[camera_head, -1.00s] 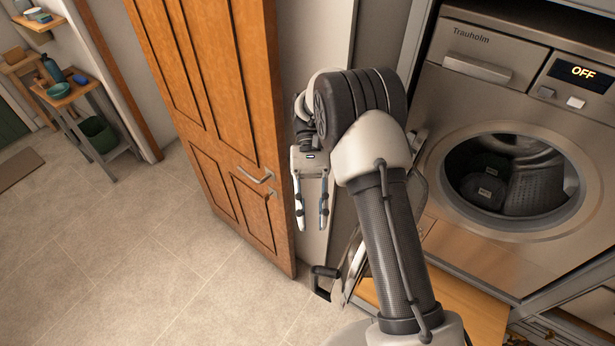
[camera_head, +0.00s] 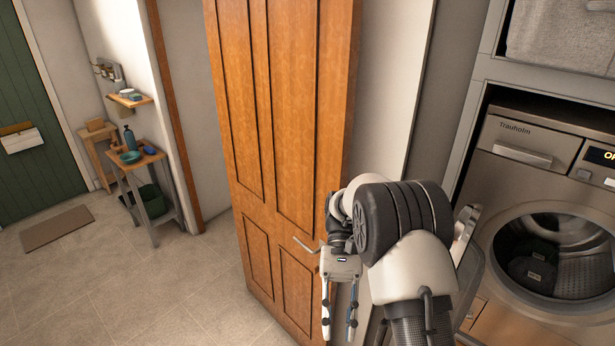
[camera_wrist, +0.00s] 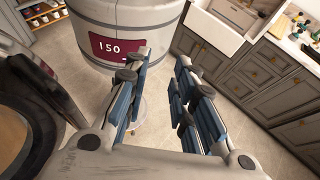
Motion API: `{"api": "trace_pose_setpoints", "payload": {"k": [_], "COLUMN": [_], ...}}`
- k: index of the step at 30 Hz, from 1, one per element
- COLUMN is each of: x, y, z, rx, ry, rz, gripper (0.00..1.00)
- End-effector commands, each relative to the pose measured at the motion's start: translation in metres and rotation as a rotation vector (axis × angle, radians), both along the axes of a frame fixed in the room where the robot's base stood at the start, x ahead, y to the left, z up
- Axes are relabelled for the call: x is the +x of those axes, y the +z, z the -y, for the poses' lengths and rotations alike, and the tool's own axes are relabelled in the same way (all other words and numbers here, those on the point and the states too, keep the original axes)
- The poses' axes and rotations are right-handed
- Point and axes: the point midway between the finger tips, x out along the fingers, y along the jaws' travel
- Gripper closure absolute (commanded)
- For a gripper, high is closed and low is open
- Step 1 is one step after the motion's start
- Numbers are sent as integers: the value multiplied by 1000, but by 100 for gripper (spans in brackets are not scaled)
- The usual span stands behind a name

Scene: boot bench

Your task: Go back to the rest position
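My gripper (camera_head: 339,318) hangs in front of the wooden door, fingers pointing down, in the head view. Its two fingers stand apart with nothing between them. In the wrist view my gripper (camera_wrist: 165,105) also shows open and empty, with blue pads on both fingers. My arm is folded beside the washing machine (camera_head: 490,215), and it stays clear of the drum opening. The washing machine's round door stands open, partly hidden behind my arm. Dark items (camera_head: 540,270) lie inside the drum.
The wooden door (camera_head: 285,120) stands just left of my gripper. A small bench (camera_head: 150,160) with a bottle and bowl stands at the far left. The floor (camera_head: 130,290) between is clear. In the wrist view a grey cylinder marked 150 (camera_wrist: 130,45) stands beyond the fingers.

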Motion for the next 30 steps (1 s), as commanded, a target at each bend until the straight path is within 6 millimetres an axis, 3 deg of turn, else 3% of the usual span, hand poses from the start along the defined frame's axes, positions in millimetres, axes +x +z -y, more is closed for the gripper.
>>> {"api": "trace_pose_setpoints", "payload": {"k": [11,17,23,30], "x": [-13,-34,-63,-99], "y": [3,-1,-14,-47], "z": [14,28,45,63], "rx": [2,1,-7,-29], "ry": [-5,-3,8,32], "rz": [266,513,793,1125], "gripper": [76,76,76,76]}}
